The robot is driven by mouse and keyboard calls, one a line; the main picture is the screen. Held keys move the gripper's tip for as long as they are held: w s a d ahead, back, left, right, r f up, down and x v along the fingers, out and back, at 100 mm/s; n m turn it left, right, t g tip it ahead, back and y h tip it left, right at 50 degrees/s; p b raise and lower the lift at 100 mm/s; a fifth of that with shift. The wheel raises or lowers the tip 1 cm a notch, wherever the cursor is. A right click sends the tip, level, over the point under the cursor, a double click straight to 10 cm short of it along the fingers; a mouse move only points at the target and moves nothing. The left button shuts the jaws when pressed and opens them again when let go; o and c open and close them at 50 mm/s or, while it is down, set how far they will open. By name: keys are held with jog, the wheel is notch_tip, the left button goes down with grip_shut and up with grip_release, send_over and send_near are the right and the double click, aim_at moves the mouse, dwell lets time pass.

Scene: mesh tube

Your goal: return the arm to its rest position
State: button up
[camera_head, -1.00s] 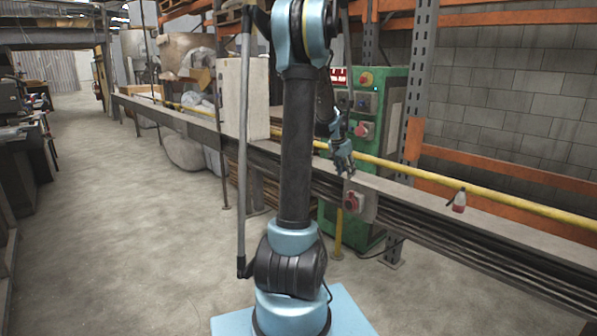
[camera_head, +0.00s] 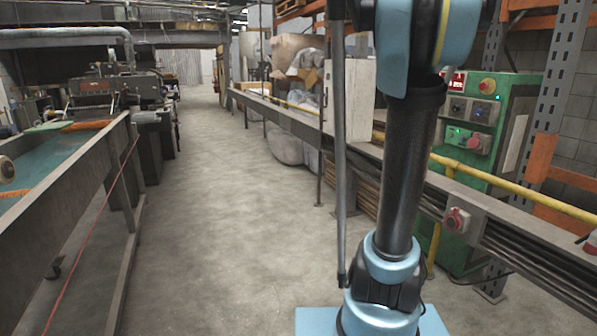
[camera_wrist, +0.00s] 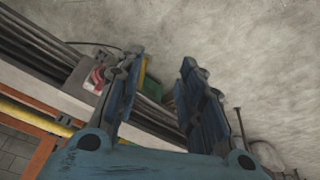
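My arm (camera_head: 412,150) stands upright in the right half of the head view, on its light blue base. Its upper end runs out of the top of the picture, and my gripper does not show there. In the wrist view my gripper (camera_wrist: 162,58) has its two blue fingers apart with nothing between them. The fingers point over the grey concrete floor (camera_wrist: 240,45), beside the long rail with the dark bars.
A long beam (camera_head: 278,112) with a yellow pipe runs along the right side. A green control cabinet (camera_head: 497,130) stands behind it. A red socket box (camera_head: 456,219) is on the beam. A machine bench (camera_head: 100,172) lies on the left. The aisle floor (camera_head: 220,200) between is clear.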

jog(key=s+a+f+n+y, duration=0.1)
jog(key=s+a+f+n, duration=0.3)
jog(key=s+a, duration=0.4)
jog(key=s+a+f+n+y, duration=0.1)
jog(key=s+a+f+n, duration=0.2)
jog(key=s+a, duration=0.6)
jog(key=s+f, duration=0.2)
jog(key=s, duration=0.1)
jog(key=shift+s+a+f+n, duration=0.15)
jog(key=shift+s+a+n, duration=0.05)
jog(key=shift+n, duration=0.2)
